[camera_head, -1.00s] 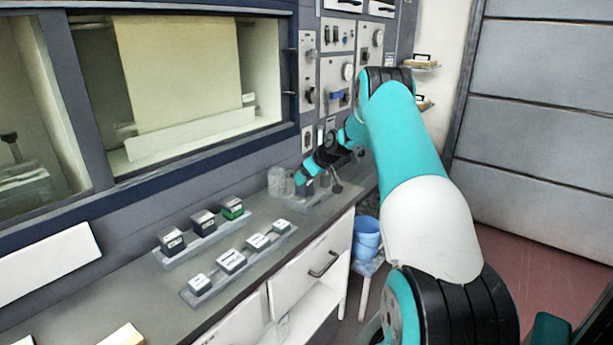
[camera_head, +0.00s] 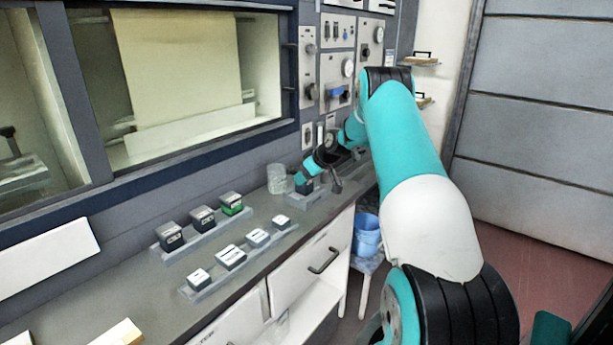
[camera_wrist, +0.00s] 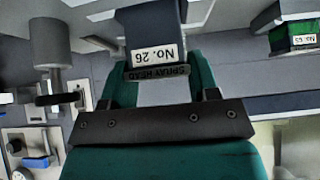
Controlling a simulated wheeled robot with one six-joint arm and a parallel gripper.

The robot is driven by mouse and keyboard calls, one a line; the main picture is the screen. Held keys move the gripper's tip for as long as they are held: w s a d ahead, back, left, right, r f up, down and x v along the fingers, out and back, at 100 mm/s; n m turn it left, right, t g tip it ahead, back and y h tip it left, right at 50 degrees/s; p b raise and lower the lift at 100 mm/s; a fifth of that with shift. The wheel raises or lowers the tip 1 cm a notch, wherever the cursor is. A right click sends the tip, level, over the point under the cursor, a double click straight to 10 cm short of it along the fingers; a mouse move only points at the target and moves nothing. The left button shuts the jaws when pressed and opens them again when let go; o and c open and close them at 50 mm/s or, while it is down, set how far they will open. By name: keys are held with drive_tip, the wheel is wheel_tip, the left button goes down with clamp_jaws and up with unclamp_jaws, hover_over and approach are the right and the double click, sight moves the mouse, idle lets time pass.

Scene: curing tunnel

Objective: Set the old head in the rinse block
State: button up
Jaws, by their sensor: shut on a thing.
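My gripper (camera_head: 309,174) is at the far right end of the counter, its teal fingers pointing down and left. In the wrist view my gripper (camera_wrist: 153,78) is shut on a dark head (camera_wrist: 152,25) labelled "No. 26" and "SPRAY HEAD". This head (camera_head: 305,186) is small and partly covered by the fingers in the head view. A low grey block (camera_head: 318,200), seemingly the rinse block, lies on the counter under the gripper. The arm hides part of it, and I cannot tell whether the head touches it.
A clear glass jar (camera_head: 277,179) stands left of the gripper. A back rack (camera_head: 189,238) holds two dark heads and a green one (camera_head: 231,203). A front rack (camera_head: 213,285) holds several pale-topped blocks. A blue bucket (camera_head: 366,238) stands beyond the counter's right end.

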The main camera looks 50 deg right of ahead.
drive_tip(key=shift+f, duration=0.3)
drive_tip(key=o, duration=1.1)
drive_tip(key=a+b+v, duration=0.1)
drive_tip(key=b+v, duration=0.3)
drive_tip(key=v, duration=1.3)
drive_tip(key=a+r+n+g+y, duration=0.1)
drive_tip(key=a+r+g+y, duration=0.1)
drive_tip(key=a, duration=1.3)
drive_tip(key=a+r+n+g+y, duration=0.1)
drive_tip(key=a+r+n, duration=0.1)
drive_tip(key=a, duration=1.4)
drive_tip(key=s+a+n+g+y, duration=0.1)
drive_tip(key=s+a+n+g, duration=0.15)
drive_tip(key=s+a, duration=1.1)
drive_tip(key=s+a+f+g, duration=0.2)
drive_tip(key=s+a, duration=0.4)
drive_tip(key=s, duration=0.5)
drive_tip(key=shift+a+f, duration=0.3)
drive_tip(key=shift+f, duration=0.15)
